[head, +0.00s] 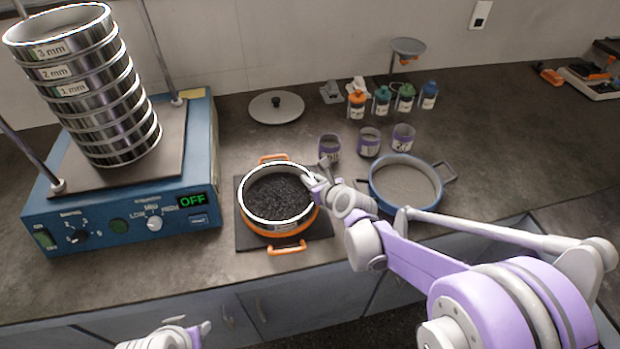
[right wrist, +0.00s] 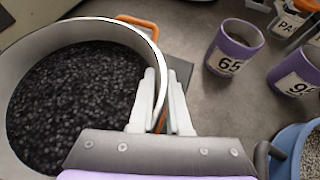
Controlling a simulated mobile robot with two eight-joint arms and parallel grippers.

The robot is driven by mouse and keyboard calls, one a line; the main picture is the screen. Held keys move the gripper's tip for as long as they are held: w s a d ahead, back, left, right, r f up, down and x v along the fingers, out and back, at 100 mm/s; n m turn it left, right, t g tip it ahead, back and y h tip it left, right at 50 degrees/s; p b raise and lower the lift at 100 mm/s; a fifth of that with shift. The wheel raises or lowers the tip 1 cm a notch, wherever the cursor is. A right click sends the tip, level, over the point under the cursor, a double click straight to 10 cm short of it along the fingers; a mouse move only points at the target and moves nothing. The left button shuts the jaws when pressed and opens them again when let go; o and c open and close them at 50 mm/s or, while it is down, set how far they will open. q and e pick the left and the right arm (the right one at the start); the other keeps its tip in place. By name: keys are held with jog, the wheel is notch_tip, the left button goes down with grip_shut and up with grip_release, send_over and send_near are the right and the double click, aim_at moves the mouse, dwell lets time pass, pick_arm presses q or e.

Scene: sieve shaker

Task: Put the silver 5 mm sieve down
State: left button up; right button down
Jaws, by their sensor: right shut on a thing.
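The silver sieve (head: 276,222) is a round metal ring with black granules (head: 278,195) in it. It is over the orange pot (head: 293,231), which has a handle at the back and one at the front. I cannot tell whether the sieve rests on the pot or hangs just above it. My right gripper (head: 315,184) is shut on the sieve's right rim. In the right wrist view the fingers (right wrist: 165,102) pinch the wall of the sieve (right wrist: 62,31). No size label shows on it. My left gripper (head: 200,332) is at the bottom edge, away from everything, its jaws unclear.
The pot stands on a dark square mat (head: 246,239). A blue shaker (head: 130,212) reading OFF, with a tall sieve stack (head: 100,97), is on the left. A blue pan (head: 436,190), purple cups (head: 369,142), several bottles (head: 382,100) and a lid (head: 276,107) stand right and behind.

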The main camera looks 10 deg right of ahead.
jog(key=c, duration=0.9)
grip_release()
